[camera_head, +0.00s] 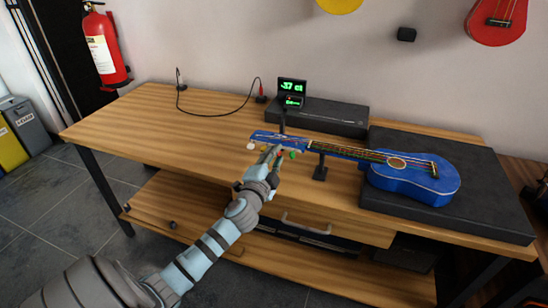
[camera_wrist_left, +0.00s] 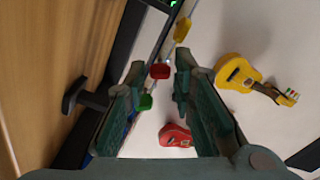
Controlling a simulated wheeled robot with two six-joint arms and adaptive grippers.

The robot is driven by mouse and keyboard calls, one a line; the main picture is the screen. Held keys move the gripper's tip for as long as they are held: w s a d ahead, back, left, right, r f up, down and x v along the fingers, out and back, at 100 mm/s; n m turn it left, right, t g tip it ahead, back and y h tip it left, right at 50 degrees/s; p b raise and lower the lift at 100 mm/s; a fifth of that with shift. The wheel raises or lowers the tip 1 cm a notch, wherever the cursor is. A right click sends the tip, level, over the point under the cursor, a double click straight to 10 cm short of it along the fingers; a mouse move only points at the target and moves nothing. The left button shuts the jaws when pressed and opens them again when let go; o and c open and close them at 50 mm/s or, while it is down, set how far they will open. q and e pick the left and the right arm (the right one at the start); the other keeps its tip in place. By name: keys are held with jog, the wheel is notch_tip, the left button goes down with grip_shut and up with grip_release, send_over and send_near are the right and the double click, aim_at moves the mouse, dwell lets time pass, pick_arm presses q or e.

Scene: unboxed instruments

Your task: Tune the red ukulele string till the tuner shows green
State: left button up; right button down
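The blue ukulele (camera_head: 412,181) lies with its body on a black pad and its neck on a small dark stand (camera_head: 320,170); its headstock (camera_head: 268,137) points left. My left gripper (camera_head: 270,162) is at the headstock's front edge, by the pegs. In the left wrist view its fingers (camera_wrist_left: 160,62) are open, with the red peg (camera_wrist_left: 160,71) between the tips and gaps on both sides. The green peg (camera_wrist_left: 146,102) and yellow peg (camera_wrist_left: 182,29) are beside it. The tuner (camera_head: 292,88) shows green characters, which seem to include 37. I see no right gripper.
A long black case (camera_head: 330,115) lies behind the neck. A cable (camera_head: 222,113) runs along the back left of the wooden bench (camera_head: 160,125). The bench's left part is mostly clear. A yellow ukulele (camera_wrist_left: 240,73) and a red one (camera_wrist_left: 174,136) hang on the wall.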

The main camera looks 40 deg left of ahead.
pick_arm(q)
jog(key=v, duration=1.2)
jog(key=shift+r, duration=0.1)
